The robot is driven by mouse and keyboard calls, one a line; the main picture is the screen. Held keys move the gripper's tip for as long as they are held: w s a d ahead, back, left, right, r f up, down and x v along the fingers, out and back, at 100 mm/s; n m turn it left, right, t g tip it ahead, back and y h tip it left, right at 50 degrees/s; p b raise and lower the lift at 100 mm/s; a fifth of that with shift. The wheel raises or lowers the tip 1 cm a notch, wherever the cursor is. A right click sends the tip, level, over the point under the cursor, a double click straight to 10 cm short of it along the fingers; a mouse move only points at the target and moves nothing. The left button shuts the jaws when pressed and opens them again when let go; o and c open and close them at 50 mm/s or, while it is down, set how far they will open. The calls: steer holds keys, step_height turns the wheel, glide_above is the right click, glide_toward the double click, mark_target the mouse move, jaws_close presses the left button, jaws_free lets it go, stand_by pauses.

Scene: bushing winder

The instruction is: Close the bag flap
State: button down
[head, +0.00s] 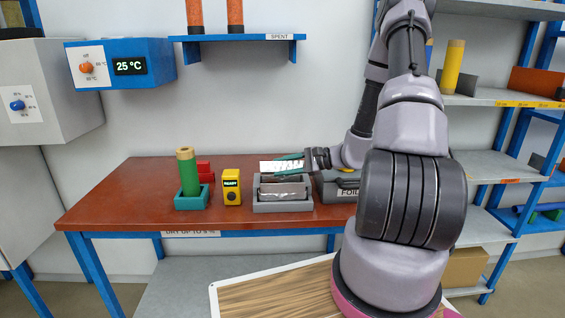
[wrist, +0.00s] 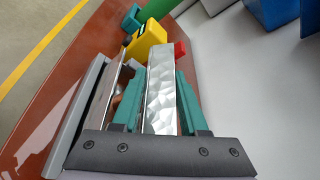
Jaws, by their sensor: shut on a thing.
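The foil bag (head: 283,191) sits in a grey open holder (head: 283,208) on the red-brown bench. My gripper (head: 290,163) is above the holder, reaching in from the right. In the wrist view its teal fingers (wrist: 158,85) are shut on a shiny crinkled silver strip, the bag flap (wrist: 161,95). The flap shows as a bright white piece in the head view (head: 270,167), raised above the holder. In the wrist view the bag opening lies left of the fingers, with a copper-brown item (wrist: 116,101) partly visible inside. The join between flap and bag is hidden.
Left of the holder stand a yellow READY device (head: 232,188), a green cylinder in a teal base (head: 189,178) and a red block (head: 205,170). A grey box marked FOIL (head: 347,192) is close on the right, partly behind my arm. The bench's left end (head: 120,195) is clear.

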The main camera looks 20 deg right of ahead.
steer(key=shift+s+a+f, duration=0.1)
steer(key=shift+s+f, duration=0.35)
steer(key=shift+f, duration=0.2)
steer(key=c, duration=0.7)
jaws_free()
steer(key=shift+c, duration=0.2)
steer(key=v, duration=1)
steer(key=shift+s+d, duration=0.15)
steer(key=shift+d, duration=0.2)
steer(key=shift+r, duration=0.1)
